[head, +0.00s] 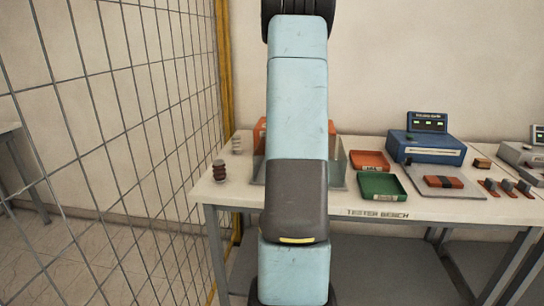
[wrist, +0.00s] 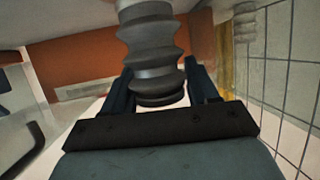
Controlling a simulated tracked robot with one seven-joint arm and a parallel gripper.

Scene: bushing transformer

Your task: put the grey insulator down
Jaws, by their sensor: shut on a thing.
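The grey ribbed insulator (wrist: 152,45) fills the upper middle of the wrist view, between the two dark fingers of my gripper (wrist: 160,82). The gripper is shut on it. One end of the insulator runs out of the top of the picture. In the head view my arm hides both the gripper and the grey insulator. I cannot tell whether the insulator touches a surface.
The tester bench (head: 377,213) carries a brown insulator (head: 219,171) and a pale insulator (head: 237,143) at its left end. An orange box (head: 259,135) stands partly behind my arm. Red (head: 370,160) and green (head: 381,185) trays lie right of it. A mesh fence (head: 130,110) stands left.

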